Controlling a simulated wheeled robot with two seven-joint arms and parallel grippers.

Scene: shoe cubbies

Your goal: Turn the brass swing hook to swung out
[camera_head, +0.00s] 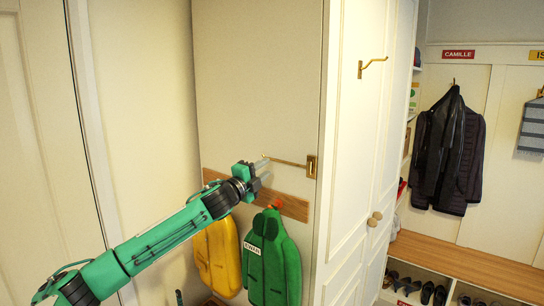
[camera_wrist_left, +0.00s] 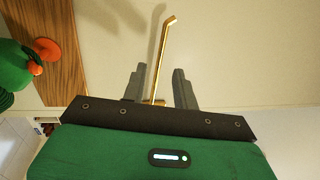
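The brass swing hook (camera_head: 288,161) is a thin rod running left from a brass plate (camera_head: 311,167) near the edge of the side panel. Its tip is bent. My left gripper (camera_head: 264,177) is just below and beside the tip end of the rod. In the left wrist view the fingers (camera_wrist_left: 159,84) stand apart. The brass rod (camera_wrist_left: 162,55) shows in the gap between them, with clear space to each finger. My right gripper is in neither view.
A wooden rail (camera_head: 292,207) runs below the hook, with a green jacket (camera_head: 270,262) and a yellow one (camera_head: 217,258) hanging from it. A white cabinet door (camera_head: 350,130) with another brass hook (camera_head: 372,64) is to the right. A bench (camera_head: 450,258) stands beyond.

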